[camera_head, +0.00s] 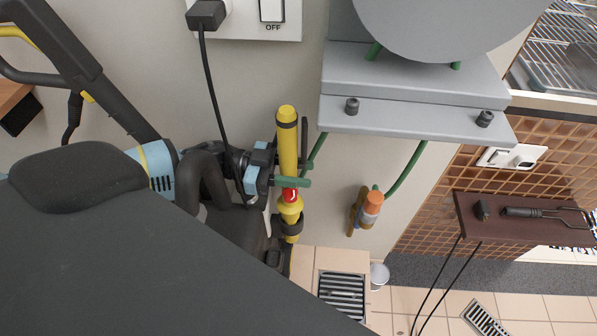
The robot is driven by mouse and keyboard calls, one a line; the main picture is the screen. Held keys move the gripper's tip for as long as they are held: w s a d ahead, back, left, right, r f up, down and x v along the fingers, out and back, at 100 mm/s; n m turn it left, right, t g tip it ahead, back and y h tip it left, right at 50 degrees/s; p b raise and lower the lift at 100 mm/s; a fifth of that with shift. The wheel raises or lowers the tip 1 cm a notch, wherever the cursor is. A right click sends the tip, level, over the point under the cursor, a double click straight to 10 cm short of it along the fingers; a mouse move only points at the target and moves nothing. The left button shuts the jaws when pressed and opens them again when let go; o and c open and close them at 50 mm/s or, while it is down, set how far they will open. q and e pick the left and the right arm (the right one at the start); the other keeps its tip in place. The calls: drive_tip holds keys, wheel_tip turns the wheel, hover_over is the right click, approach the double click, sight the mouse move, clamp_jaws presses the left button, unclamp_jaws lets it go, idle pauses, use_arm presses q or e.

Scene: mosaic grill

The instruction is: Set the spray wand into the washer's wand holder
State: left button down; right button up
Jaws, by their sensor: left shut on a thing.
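My left gripper (294,182) is shut on the spray wand (287,150), a yellow upright tube with a black band near its top. Green fingers cross it at about mid-height. Just below the fingers the wand has a red part and a wider yellow part, then a black collar (289,223) around its lower end. I cannot tell whether this collar belongs to the wand or to a holder. A black handle with yellow details (75,60), perhaps the washer's, slants down at the upper left. The washer's wand holder cannot be made out clearly. My right gripper is not in view.
A grey bracket (415,115) with green hose stands out from the wall, right of the wand. An orange-capped valve (371,205) hangs below it. A black plug (207,15) trails a cord near my wrist. A brown shelf (520,218) and floor drain (342,292) lie right and below.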

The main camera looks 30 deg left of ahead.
sight(286, 118)
use_arm(q)
wheel_tip(286, 118, up, 13)
drive_tip(key=p, duration=0.8)
drive_tip(key=shift+r, duration=0.2)
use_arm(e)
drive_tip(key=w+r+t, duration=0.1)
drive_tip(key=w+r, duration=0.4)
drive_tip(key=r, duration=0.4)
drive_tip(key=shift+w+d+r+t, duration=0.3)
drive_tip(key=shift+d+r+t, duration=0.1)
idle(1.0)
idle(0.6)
use_arm(q)
drive_tip(key=shift+w, duration=0.1)
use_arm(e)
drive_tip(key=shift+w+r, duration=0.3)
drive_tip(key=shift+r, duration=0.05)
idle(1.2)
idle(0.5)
